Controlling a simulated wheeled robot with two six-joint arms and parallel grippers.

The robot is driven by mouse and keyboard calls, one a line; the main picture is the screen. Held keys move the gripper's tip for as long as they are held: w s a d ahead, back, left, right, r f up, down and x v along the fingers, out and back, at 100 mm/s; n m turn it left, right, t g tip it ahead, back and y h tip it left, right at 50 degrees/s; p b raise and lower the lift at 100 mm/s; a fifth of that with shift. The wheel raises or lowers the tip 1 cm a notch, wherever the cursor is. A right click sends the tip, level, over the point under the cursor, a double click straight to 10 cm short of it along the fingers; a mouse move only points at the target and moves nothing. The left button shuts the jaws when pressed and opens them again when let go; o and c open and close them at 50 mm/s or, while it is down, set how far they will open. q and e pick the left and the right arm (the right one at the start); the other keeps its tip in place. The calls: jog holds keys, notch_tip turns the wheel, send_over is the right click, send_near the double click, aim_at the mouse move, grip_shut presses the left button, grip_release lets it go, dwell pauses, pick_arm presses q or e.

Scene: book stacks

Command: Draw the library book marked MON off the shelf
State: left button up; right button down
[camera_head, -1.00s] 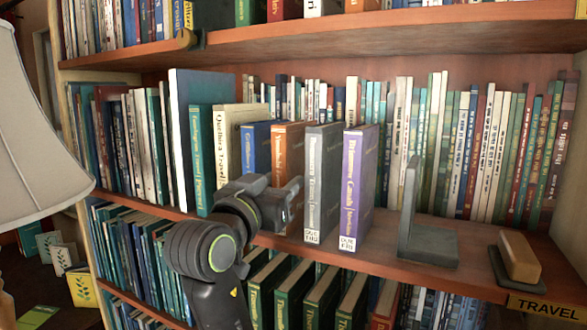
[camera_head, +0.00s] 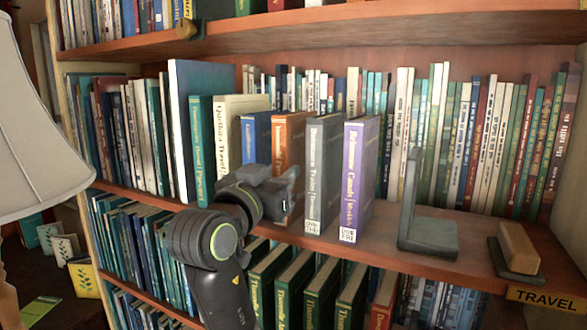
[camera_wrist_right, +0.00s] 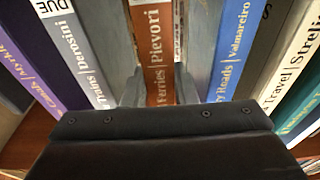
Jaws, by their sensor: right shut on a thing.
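The orange-brown book (camera_head: 289,135) stands upright on the middle shelf, between a blue book (camera_head: 256,137) and a grey book (camera_head: 322,170). My right gripper (camera_head: 290,188) is at the lower part of its spine. In the right wrist view, the gripper (camera_wrist_right: 159,92) has a finger on each side of the orange spine (camera_wrist_right: 157,50), reading "Ferries | Pievori", and is shut on it. Its lower spine is hidden by my gripper. Labels show on the grey book and on the purple book (camera_head: 357,185); I see no MON label. My left gripper is not in view.
A teal book (camera_head: 200,150) and a cream book (camera_head: 235,130) stand to the left. A grey bookend (camera_head: 428,235) and a wooden block on a dark base (camera_head: 519,250) are at the right. A lamp shade (camera_head: 35,130) stands at the left edge.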

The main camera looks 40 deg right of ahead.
jog(key=shift+r+p, duration=0.3)
jog(key=shift+r, duration=0.2)
jog(key=shift+s+a+f+b, duration=0.15)
jog(key=shift+a+b, duration=0.15)
jog(key=r+b+v, duration=0.2)
jog(key=b+v, duration=0.9)
jog(key=v, duration=0.5)
jog(key=shift+s+a+r+b, duration=0.2)
jog(key=shift+r+b, duration=0.1)
jog(key=shift+r, duration=0.1)
